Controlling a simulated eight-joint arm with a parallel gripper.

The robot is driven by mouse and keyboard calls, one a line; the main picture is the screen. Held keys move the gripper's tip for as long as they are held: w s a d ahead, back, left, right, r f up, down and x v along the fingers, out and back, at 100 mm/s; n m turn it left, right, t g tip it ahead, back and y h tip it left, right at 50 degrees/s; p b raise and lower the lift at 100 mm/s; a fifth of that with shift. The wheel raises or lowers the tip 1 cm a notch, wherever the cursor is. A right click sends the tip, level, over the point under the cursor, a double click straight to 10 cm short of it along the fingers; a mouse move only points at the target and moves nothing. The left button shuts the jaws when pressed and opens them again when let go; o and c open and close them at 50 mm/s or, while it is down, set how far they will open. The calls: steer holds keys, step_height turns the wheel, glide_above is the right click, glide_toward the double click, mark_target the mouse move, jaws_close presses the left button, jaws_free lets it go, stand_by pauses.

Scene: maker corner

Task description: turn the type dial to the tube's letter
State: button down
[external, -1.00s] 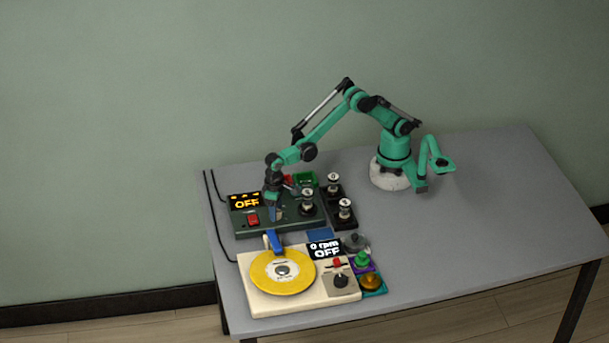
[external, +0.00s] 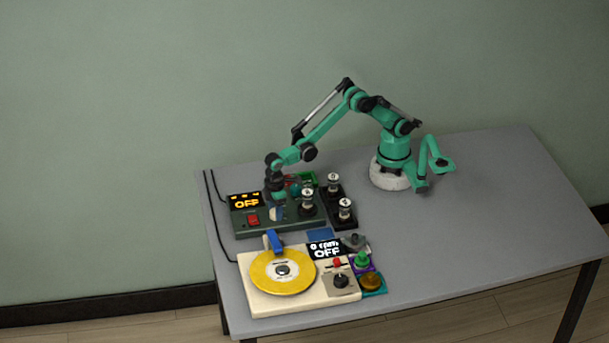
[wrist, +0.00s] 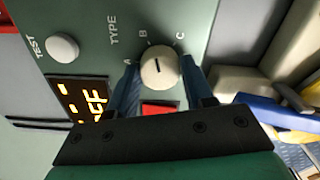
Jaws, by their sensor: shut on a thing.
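The type dial (wrist: 160,68) is a round cream knob with a dark pointer line, on the green tester panel (wrist: 190,20). The letters A, B and C are printed around it. Its line points up and slightly left, roughly toward B. My gripper (wrist: 162,72) has its two blue fingers on opposite sides of the dial, shut on it. In the external view my gripper (external: 277,192) is down over the tester (external: 240,229) and hides the dial. A glass tube (external: 307,198) stands upright on the tester's right part. Its letter cannot be read.
The tester's display (external: 246,201) reads OFF, above a red switch (external: 252,220). A white TEST button (wrist: 62,47) is near the dial. More tubes (external: 345,208) stand in a black holder to the right. A turntable with a yellow record (external: 262,277) sits in front. The table's right side is clear.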

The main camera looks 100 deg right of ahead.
steer(key=shift+n, duration=1.6)
steer(key=shift+c, duration=1.7)
jaws_free()
steer(key=shift+r, duration=2.85)
